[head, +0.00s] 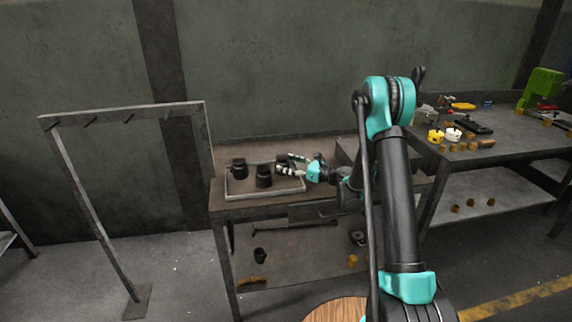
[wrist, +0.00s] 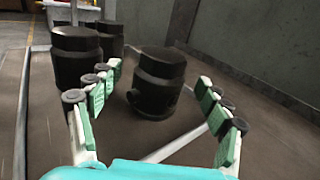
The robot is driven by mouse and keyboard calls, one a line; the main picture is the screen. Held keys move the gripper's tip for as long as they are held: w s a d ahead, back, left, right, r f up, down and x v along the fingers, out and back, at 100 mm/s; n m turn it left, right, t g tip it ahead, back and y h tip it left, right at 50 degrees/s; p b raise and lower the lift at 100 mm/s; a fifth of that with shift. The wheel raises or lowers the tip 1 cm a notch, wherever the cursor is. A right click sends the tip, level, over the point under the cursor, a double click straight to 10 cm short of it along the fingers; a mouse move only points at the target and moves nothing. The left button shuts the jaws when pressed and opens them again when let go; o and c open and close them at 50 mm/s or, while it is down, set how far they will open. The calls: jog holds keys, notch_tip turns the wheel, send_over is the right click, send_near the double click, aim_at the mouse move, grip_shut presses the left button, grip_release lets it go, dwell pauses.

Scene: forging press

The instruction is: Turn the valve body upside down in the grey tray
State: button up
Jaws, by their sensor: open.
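The grey tray (head: 240,194) lies on the workbench with three black valve bodies in it. One valve body (wrist: 155,85) stands between the spread fingers of my gripper (wrist: 158,108), a little beyond the fingertips' near side; no finger clearly touches it. It has a wide round top, a groove and a small side stub low down. In the head view this valve body (head: 281,162) is partly hidden by my gripper (head: 293,165), which reaches in from the right. A second valve body (head: 264,177) stands nearer the front, and a third (head: 239,168) stands at the left.
The second valve body is close to my left finger in the wrist view (wrist: 76,58). A wall (head: 280,70) rises behind the bench. A metal frame (head: 125,110) stands to the left. A second table (head: 480,150) with tools and small brass-coloured parts is at the right.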

jog(key=v, duration=1.1)
jog(key=shift+s+d, duration=0.1)
jog(key=s+n+h, duration=0.1)
jog(key=s, duration=0.1)
jog(key=s+n+g+h, duration=0.1)
jog(key=s+n, duration=0.1)
jog(key=s+r+n+h, duration=0.1)
jog(key=s+n, duration=0.1)
jog(key=shift+h, duration=0.4)
jog(key=s+d+f+n+h, duration=0.1)
jog(key=s+d+n+h, duration=0.3)
jog(key=s, duration=0.5)
jog(key=s+d+f+n+g+h, duration=0.1)
jog(key=s+d+n+h, duration=0.3)
jog(key=s+d+n, duration=0.3)
jog(key=s+d+f+n+h, duration=0.2)
jog(key=s+d+n+h, duration=0.2)
jog(key=s, duration=0.7)
jog(key=shift+s+d+n+g+h, duration=0.3)
jog(key=shift+d+n+h, duration=0.1)
jog(key=shift+d+n, duration=0.7)
jog(key=shift+a+f, duration=0.1)
jog(key=shift+a, duration=0.05)
